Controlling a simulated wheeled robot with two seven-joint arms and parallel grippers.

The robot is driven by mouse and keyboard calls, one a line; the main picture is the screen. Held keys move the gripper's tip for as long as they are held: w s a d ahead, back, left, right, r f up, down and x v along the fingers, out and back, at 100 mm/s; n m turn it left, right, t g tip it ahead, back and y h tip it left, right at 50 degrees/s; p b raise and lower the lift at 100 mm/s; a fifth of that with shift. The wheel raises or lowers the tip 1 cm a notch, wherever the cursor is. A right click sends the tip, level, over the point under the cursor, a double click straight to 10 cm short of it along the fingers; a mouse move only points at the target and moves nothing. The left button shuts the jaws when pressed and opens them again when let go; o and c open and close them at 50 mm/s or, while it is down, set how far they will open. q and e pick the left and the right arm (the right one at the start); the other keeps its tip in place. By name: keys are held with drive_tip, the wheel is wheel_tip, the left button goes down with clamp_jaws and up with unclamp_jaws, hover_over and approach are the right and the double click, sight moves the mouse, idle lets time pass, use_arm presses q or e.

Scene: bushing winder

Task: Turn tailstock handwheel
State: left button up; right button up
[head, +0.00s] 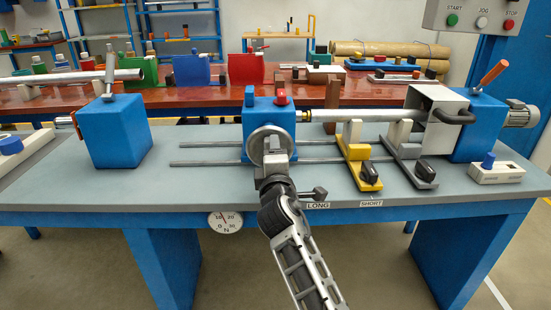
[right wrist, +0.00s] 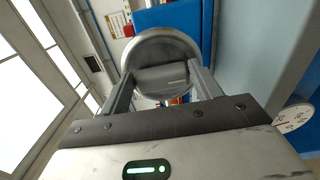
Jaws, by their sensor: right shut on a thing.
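The tailstock is a blue block (head: 258,117) on two rails in the middle of the bench in the head view. Its round grey handwheel (head: 257,142) faces me on the front. My right gripper (head: 271,166) reaches up from below and is shut on the handwheel, hiding part of its lower right side. In the right wrist view the handwheel's curved metal rim (right wrist: 160,36) stands between the two fingers of my right gripper (right wrist: 162,82). The exact finger contact is hard to see. My left gripper is not in view.
A steel bar (head: 360,115) runs right from the tailstock to a blue headstock (head: 480,125). A yellow support (head: 355,160) and a grey support (head: 408,160) stand right of the gripper. A black knob (head: 318,194) and a dial (head: 225,222) are at the bench's front edge.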

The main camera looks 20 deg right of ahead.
drive_tip(key=o, duration=0.9)
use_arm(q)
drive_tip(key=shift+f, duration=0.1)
use_arm(e)
drive_tip(key=shift+o, duration=0.4)
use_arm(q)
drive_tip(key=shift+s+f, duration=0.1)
